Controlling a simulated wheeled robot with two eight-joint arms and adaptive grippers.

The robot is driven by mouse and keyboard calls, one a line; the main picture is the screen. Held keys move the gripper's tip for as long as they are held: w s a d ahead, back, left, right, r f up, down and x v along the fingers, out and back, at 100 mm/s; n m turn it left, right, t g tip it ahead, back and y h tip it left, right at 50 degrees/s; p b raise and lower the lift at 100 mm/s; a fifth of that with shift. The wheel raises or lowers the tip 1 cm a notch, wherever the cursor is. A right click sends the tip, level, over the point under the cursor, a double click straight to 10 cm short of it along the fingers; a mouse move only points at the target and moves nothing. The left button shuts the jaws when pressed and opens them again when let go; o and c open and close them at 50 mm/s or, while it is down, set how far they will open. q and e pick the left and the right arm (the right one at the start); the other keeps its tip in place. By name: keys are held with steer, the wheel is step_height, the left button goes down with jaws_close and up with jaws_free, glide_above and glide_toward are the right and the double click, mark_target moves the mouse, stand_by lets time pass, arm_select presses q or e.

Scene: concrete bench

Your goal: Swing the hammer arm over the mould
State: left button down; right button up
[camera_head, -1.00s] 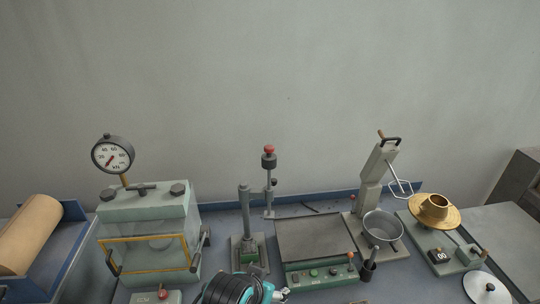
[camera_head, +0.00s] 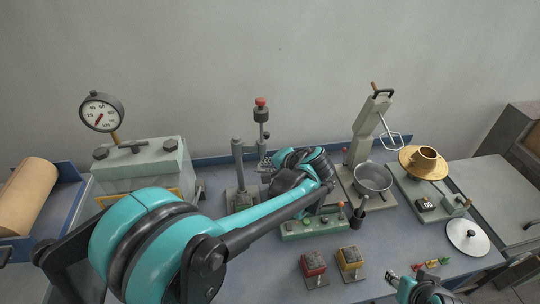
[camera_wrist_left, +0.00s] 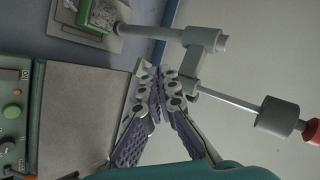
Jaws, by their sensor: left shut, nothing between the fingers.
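The hammer unit has a grey post (camera_head: 238,162) on a flat base. Its hammer rod carries a dark weight (camera_head: 261,115) and red knob (camera_head: 261,102), standing behind and right of the post. In the wrist view the arm (camera_wrist_left: 190,68) reaches from the post to the rod. A green-edged block, likely the mould (camera_wrist_left: 98,14), sits by the post's foot; my left arm hides it in the head view. My left gripper (camera_head: 267,165) is shut and empty; its fingertips (camera_wrist_left: 158,72) are close beside the hammer arm's end, contact unclear. My right arm (camera_head: 420,291) shows low right, its fingers unclear.
A press with a dial gauge (camera_head: 101,111) stands left. Right of the hammer are a flat plate with a green control panel (camera_head: 302,230), a metal bowl (camera_head: 373,177) and a brass-coloured funnel (camera_head: 423,162). Red (camera_head: 313,263) and yellow (camera_head: 349,257) boxes lie in front.

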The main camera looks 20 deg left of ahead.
arm_select(q)
steer(key=w+d+f+y, duration=0.3)
steer(key=w+y, duration=0.1)
steer(key=w, duration=0.1)
steer(key=w+d+f+t+y, duration=0.1)
steer(key=w+d+f+y, duration=0.2)
steer(key=w+y, duration=0.1)
steer(key=shift+w+d, duration=0.3)
steer(key=shift+w, duration=0.45)
steer(key=shift+a, duration=0.1)
steer(key=b+x, duration=0.1)
steer(key=x, duration=0.9)
steer(key=s+b, duration=0.1)
steer(key=s, duration=0.3)
